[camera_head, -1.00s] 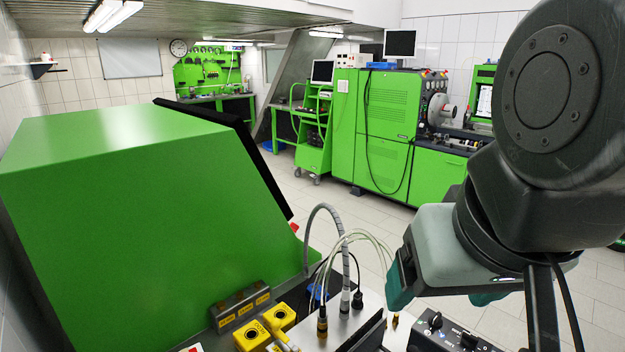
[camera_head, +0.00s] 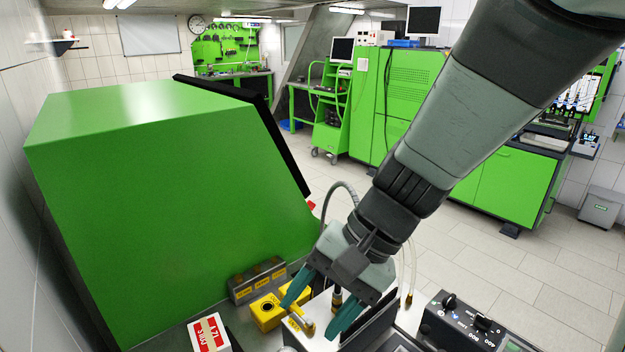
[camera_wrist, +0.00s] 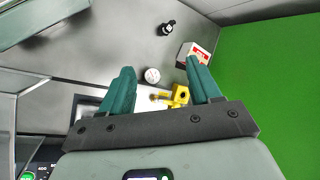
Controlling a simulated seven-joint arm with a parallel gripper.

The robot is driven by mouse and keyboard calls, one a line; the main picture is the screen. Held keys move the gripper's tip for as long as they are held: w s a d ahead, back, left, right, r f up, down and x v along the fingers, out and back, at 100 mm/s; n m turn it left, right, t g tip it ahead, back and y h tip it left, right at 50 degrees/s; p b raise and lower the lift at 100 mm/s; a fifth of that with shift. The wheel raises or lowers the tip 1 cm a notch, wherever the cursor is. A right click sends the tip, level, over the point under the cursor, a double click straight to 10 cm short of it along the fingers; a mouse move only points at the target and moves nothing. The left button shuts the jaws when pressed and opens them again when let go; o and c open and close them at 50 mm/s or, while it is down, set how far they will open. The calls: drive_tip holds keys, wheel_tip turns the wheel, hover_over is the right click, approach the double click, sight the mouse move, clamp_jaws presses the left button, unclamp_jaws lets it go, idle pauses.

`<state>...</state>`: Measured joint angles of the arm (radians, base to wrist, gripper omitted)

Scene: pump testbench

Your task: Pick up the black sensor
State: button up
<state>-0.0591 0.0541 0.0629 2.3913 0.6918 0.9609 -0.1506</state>
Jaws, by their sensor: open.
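A small black cylindrical part (camera_wrist: 168,28), which looks like the black sensor, sits on the grey metal surface in the wrist view, beyond my fingertips. I cannot make it out in the head view. My gripper (camera_wrist: 160,68) is open, with teal fingers apart and nothing held between them. In the head view my gripper (camera_head: 319,303) points down over the bench, beside the yellow block (camera_head: 268,311) and in front of the cable connectors, which it partly hides.
A white-and-red box (camera_head: 208,333) stands left of the yellow block; it also shows in the wrist view (camera_wrist: 194,52). A round white-topped part (camera_wrist: 152,75) lies between the fingers' lines. A black control box (camera_head: 462,325) is at right. The large green housing (camera_head: 165,200) rises at left.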

drive_tip(key=a+f+m+y, duration=0.2)
drive_tip(key=a+f+m, duration=0.2)
drive_tip(key=f, duration=0.5)
drive_tip(key=a+f+m+y, duration=0.2)
drive_tip(key=a+f+m, duration=0.2)
drive_tip(key=f, duration=0.5)
drive_tip(key=s+a+f+m+y, duration=0.1)
drive_tip(key=a+f+m+y, duration=0.2)
drive_tip(key=f, duration=0.6)
drive_tip(key=shift+a+m, duration=0.75)
drive_tip(key=shift+m, duration=0.45)
drive_tip(key=x, duration=0.7)
drive_tip(key=shift+a+f, duration=0.1)
drive_tip(key=shift+f, duration=0.2)
drive_tip(key=shift+c, duration=0.3)
drive_tip(key=c, duration=1)
drive_tip(key=shift+r, duration=0.1)
